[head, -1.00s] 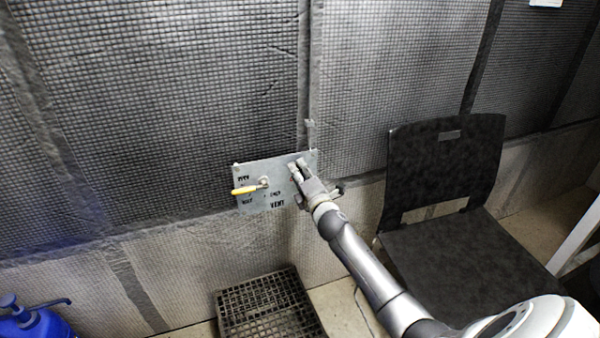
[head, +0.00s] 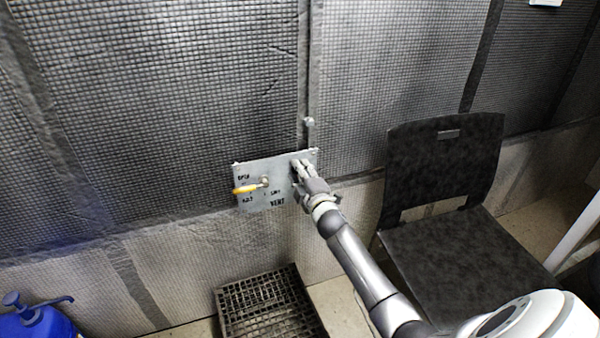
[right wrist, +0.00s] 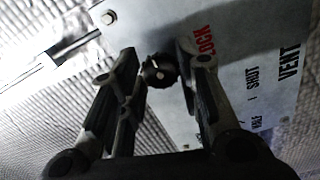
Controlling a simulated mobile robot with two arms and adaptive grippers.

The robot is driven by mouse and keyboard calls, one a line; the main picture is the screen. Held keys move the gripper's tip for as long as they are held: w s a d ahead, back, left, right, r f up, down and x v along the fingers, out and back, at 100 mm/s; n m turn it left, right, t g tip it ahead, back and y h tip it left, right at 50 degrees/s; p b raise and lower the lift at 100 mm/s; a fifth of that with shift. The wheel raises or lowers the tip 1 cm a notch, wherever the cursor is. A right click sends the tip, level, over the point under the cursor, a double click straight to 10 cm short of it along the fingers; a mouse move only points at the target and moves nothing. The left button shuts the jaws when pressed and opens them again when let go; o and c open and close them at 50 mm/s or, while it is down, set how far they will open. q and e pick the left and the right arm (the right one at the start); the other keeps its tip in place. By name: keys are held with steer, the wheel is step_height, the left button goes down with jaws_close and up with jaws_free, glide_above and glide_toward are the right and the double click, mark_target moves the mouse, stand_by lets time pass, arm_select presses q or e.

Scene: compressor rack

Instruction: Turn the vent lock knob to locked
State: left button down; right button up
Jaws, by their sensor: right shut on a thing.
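The grey vent panel (head: 258,203) is fixed on the mesh wall, with "VENT" lettering and a yellow-handled lever (head: 245,189) pointing left. The lock knob (right wrist: 157,72) is a small dark round knob beside the red "LOCK" lettering in the right wrist view. My right gripper (head: 299,166) is at the panel's upper right and hides the knob in the head view. In the right wrist view its fingers (right wrist: 152,70) stand on both sides of the knob, shut on it. The knob's pointer setting cannot be told. My left gripper is not in view.
A black chair (head: 440,170) stands right of the panel, close to my right arm. A black crate (head: 268,305) sits on the floor below. A blue container (head: 40,325) with a pump top is at lower left. The wall left of the panel is clear.

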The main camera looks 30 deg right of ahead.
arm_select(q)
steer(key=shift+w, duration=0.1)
arm_select(e)
steer(key=o, duration=0.9)
steer(key=shift+o, duration=0.5)
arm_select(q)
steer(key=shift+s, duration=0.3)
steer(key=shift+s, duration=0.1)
arm_select(e)
steer(key=shift+s, duration=0.1)
steer(key=v, duration=1.1)
steer(key=shift+s+a, duration=0.2)
steer(key=shift+s, duration=0.2)
